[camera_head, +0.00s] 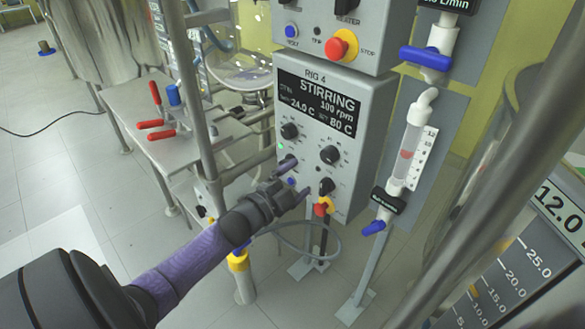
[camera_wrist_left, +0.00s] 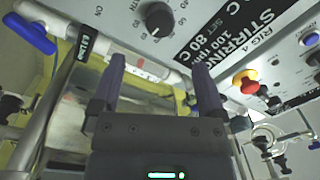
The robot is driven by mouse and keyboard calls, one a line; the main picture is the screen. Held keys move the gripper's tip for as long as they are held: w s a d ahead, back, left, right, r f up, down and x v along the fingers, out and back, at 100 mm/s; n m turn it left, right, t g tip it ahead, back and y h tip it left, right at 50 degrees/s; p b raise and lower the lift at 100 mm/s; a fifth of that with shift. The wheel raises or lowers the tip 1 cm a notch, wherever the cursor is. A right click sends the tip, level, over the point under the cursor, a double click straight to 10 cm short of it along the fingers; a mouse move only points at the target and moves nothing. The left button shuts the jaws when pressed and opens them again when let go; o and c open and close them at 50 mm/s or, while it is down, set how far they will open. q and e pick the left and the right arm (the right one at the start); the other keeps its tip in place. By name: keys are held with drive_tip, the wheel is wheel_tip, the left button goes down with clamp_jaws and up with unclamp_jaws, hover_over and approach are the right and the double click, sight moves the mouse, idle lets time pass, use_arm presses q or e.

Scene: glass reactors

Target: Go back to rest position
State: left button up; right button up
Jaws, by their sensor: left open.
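My left gripper (camera_head: 292,183) is open and empty in front of the lower part of the grey control box (camera_head: 375,98) marked RIG 4. The box's display (camera_head: 318,103) reads STIRRING, 100 rpm, 24.0 C, set 80 C. In the left wrist view the two dark fingers of my left gripper (camera_wrist_left: 160,85) stand apart with nothing between them. A black knob (camera_wrist_left: 159,20) shows beyond the fingertips there. My right gripper is not in view.
A red stop button (camera_head: 337,48) sits on the upper box. A flowmeter (camera_head: 409,150) with blue valves stands right of the box. Red-handled clamps (camera_head: 158,130) lie on a metal bench at left. A metal post and scale panel (camera_head: 515,270) are close at right. Floor shows at left.

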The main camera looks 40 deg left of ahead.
use_arm(q)
drive_tip(key=shift+s+f, duration=0.1)
drive_tip(key=shift+s, duration=0.45)
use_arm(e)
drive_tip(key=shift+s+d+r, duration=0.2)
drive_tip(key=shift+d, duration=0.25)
use_arm(q)
drive_tip(key=s+d+f+n+g+y, duration=0.15)
drive_tip(key=s+f+n+g, duration=0.3)
drive_tip(key=s+f, duration=0.65)
drive_tip(key=s+d+f+n+g+y, duration=0.1)
drive_tip(key=s+d+f+n+g, duration=0.15)
drive_tip(key=s+f+g, duration=0.85)
drive_tip(key=s+d+f+n+g, duration=0.1)
drive_tip(key=s+d+f, duration=0.1)
drive_tip(key=s+f, duration=0.2)
drive_tip(key=s+d+f+n+g, duration=0.1)
drive_tip(key=s+d+f, duration=0.2)
drive_tip(key=s, duration=0.7)
drive_tip(key=s+d+f+n+g+p, duration=0.1)
drive_tip(key=s+d+f, duration=0.1)
drive_tip(key=s+f, duration=0.3)
drive_tip(key=s, duration=0.3)
drive_tip(key=shift+d+h, duration=0.2)
drive_tip(key=shift+h, duration=0.15)
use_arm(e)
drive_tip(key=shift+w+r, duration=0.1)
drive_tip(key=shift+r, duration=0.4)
